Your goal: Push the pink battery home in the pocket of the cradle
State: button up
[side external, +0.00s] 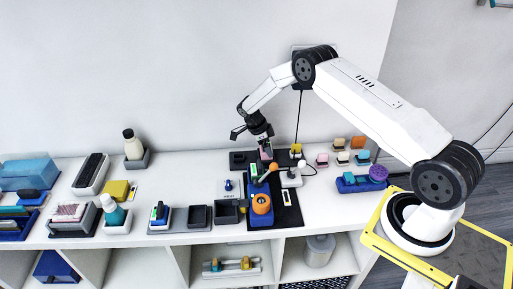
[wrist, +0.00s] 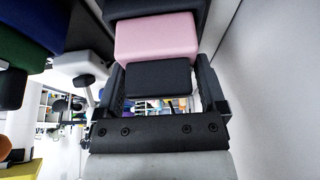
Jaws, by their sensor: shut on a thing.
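The pink battery (wrist: 157,38) is in the upper middle of the wrist view, with a black block-like end (wrist: 158,78) between my fingers. In the side view the battery (side external: 266,154) is a small pink patch just under my gripper (side external: 262,140). My gripper (wrist: 162,92) is shut on the battery by its black end. A dark body (wrist: 150,9), apparently the cradle, lies right beyond the pink part at the top of the wrist view. The pocket is hidden, and I cannot tell how deep the battery sits.
An orange-headed tool (side external: 267,173) stands close in front of my gripper. A yellow block (side external: 296,149) and a white device (side external: 291,179) are to the right. Several pastel blocks stand farther right. A blue holder (side external: 259,212) is in front. The wall is close behind.

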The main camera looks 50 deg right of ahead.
aim_at(259, 155)
jog(key=shift+f, duration=0.6)
jog(key=o, duration=1.1)
jog(key=shift+c, duration=0.2)
jog(key=shift+r, duration=0.1)
jog(key=v, duration=0.7)
jog(key=shift+r, duration=0.3)
jog(key=shift+w+a, duration=0.1)
jog(key=shift+a, duration=0.05)
jog(key=shift+r, duration=0.1)
